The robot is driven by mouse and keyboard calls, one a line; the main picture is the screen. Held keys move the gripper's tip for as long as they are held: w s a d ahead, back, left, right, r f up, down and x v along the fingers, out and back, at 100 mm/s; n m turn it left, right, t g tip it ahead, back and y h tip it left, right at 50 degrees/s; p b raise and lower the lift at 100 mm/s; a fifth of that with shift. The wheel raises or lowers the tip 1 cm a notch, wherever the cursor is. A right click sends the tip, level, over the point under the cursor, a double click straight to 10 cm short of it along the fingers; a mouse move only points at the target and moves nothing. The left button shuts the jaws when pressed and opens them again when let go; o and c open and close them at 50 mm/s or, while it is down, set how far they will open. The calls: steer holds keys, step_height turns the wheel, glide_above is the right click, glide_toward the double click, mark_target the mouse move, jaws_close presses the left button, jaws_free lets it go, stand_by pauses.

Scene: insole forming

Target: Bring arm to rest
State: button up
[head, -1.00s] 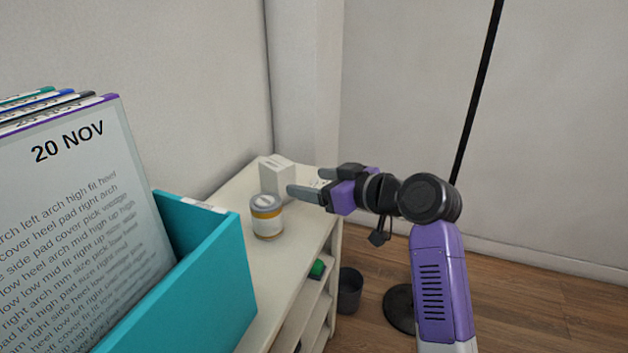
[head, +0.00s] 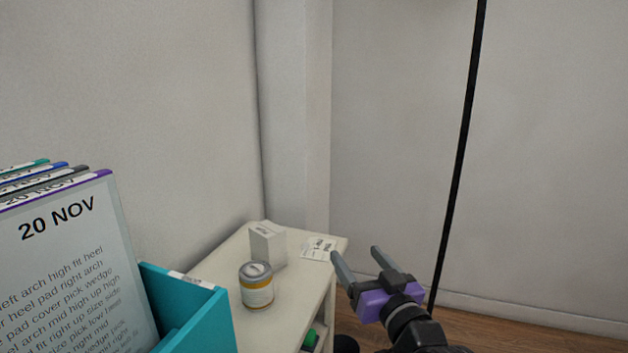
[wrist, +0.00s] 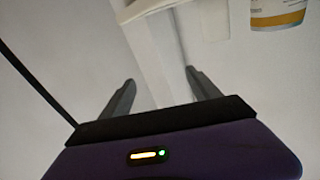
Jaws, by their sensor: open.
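My gripper (head: 362,264) is purple and black with two grey fingers. In the head view it is at the lower right, beside the right edge of the white shelf unit (head: 295,300). Its fingers are apart with nothing between them, and they point up and toward the back wall. In the wrist view the two spread fingers (wrist: 160,95) also show empty. Most of my arm is below the head view's lower edge.
A can with a yellow band (head: 257,287), a white box (head: 268,245) and a printed paper (head: 319,249) are on the shelf top. A teal holder (head: 190,315) with dated cards (head: 75,260) stands at left. A black pole (head: 459,150) rises behind my gripper.

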steer(key=s+d+f+m+t+h, duration=0.1)
steer(key=s+d+f+m+h, duration=0.15)
steer(key=s+d+f, duration=0.4)
steer(key=s+d+f+g+h, duration=0.1)
steer(key=s+d+f, duration=0.15)
steer(key=s, duration=1.25)
steer(key=s+d+f+g+h, duration=0.15)
steer(key=s+f, duration=0.25)
steer(key=s, duration=1.1)
steer(key=s+d+f+g+h, duration=0.1)
steer(key=s+f, duration=0.3)
steer(key=s, duration=1.1)
step_height(320, 180, up, 24)
steer(key=p, duration=2.3)
steer(key=shift+w+a, duration=0.15)
steer(key=shift+w, duration=0.1)
steer(key=shift+f, duration=0.1)
